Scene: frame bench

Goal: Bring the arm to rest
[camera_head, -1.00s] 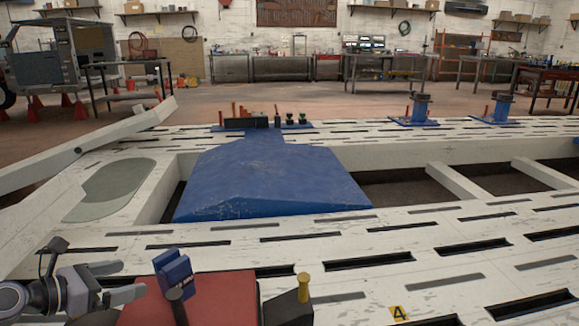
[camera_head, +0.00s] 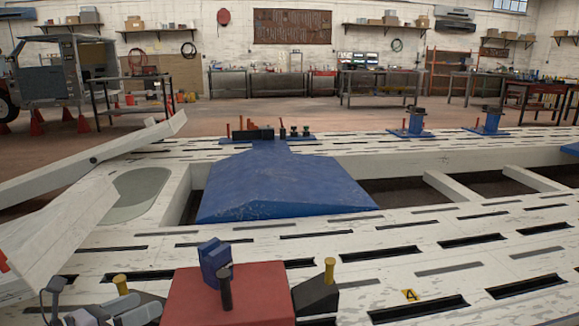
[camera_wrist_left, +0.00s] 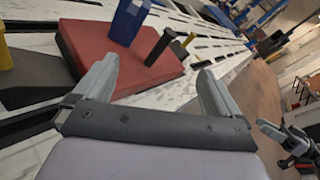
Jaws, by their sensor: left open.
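My left gripper (camera_head: 137,308) is at the lower left edge of the head view, beside the red block (camera_head: 230,297) on the frame bench (camera_head: 420,270). In the left wrist view the left gripper (camera_wrist_left: 158,80) has its two grey fingers spread wide with nothing held between them. The red block (camera_wrist_left: 75,48) lies beyond the fingers there, with a blue clamp piece (camera_wrist_left: 128,22) and a dark pin (camera_wrist_left: 160,46) standing on it. My right gripper is not clearly seen in the head view.
A dark wedge with a yellow-topped pin (camera_head: 329,270) stands right of the red block. A large blue plate (camera_head: 280,183) lies farther back on the bench. A white beam (camera_head: 90,160) slopes along the left. Blue stands (camera_head: 411,125) are at the back right.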

